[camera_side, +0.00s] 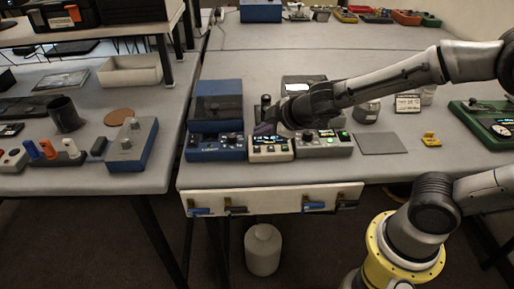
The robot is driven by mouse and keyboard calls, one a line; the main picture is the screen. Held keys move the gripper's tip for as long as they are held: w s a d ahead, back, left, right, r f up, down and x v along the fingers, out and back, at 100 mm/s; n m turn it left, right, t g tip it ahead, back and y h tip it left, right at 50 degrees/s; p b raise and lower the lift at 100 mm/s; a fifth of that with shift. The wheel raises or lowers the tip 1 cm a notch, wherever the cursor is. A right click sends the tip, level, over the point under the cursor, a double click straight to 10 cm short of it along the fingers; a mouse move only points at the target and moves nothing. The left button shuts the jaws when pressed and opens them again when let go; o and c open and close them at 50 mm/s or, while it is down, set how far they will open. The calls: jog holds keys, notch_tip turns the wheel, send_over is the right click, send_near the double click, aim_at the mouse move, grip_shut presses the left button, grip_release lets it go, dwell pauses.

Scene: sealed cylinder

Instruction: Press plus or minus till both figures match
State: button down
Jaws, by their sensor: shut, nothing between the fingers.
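A small cream control box (270,155) with a lit display and dark buttons sits near the front of the table. A grey control box (323,149) with a green-lit display and a green light stands to its right. A blue control box (216,154) with a small display stands to its left. The figures are too small to read, and I cannot tell which buttons are plus and minus. My gripper (264,129) is shut and empty, at the cream box's back edge. Whether it touches a button cannot be told. My gripper and wrist hide part of the area behind the boxes.
A blue case (217,104) stands behind the blue box. A flat grey plate (379,144) and a yellow piece (431,139) lie to the right, before a green case with a dial (490,122).

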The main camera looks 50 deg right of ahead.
aim_at(261, 152)
jog(key=shift+f, duration=1.1)
jog(key=shift+f, duration=0.2)
dwell(1.2)
jog(key=shift+f, duration=0.25)
jog(key=shift+f, duration=0.4)
dwell(0.9)
jog(key=shift+r, duration=0.8)
jog(key=shift+r, duration=0.1)
jog(key=shift+r, duration=2.4)
